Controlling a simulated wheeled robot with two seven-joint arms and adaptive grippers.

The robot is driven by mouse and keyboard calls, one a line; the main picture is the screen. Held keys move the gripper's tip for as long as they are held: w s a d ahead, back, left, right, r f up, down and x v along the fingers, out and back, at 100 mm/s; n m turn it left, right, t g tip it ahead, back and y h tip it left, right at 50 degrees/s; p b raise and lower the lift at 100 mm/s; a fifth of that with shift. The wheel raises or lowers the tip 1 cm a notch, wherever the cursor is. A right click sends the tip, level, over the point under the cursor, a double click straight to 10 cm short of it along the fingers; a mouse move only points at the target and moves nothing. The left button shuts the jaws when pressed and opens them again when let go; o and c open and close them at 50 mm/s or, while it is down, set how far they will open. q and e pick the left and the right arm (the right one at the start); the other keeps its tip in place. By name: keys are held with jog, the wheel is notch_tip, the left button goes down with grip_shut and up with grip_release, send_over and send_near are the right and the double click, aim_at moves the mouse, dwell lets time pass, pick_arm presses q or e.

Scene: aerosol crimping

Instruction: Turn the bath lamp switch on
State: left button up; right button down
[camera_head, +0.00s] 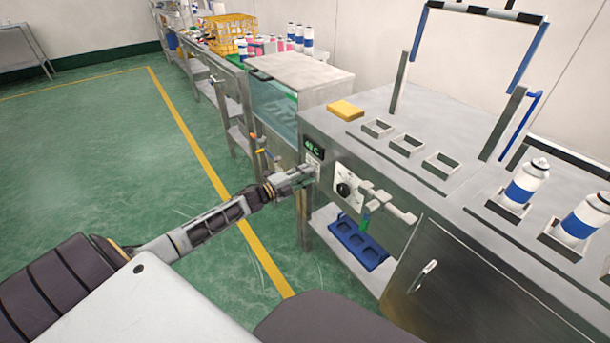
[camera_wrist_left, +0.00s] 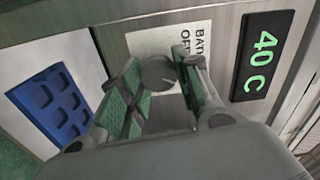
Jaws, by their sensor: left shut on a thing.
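My left gripper (camera_head: 308,172) reaches the front panel of the steel machine, just below the small green-lit display (camera_head: 314,148). In the left wrist view its green-padded fingers (camera_wrist_left: 160,98) stand on both sides of a round grey knob, the bath lamp switch (camera_wrist_left: 157,72), and are shut on it. The switch's exact setting cannot be told. The display (camera_wrist_left: 263,56) beside it reads 40 C. My right gripper is not in view.
Right of the gripper, a black dial (camera_head: 344,189) sits on a white plate, beside grey protruding fittings (camera_head: 388,204). A blue tray (camera_head: 357,246) lies below. The glass-sided bath (camera_head: 275,108) is to the left. Blue-and-white cans (camera_head: 527,182) stand on the right top. Green floor at left is open.

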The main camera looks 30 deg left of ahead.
pick_arm(q)
jog(key=shift+f, duration=0.1)
jog(key=o, duration=1)
jog(key=shift+s, duration=0.25)
jog(key=v, duration=1.1)
jog(key=shift+s+a, duration=0.2)
jog(key=shift+s, duration=0.05)
dwell(1.0)
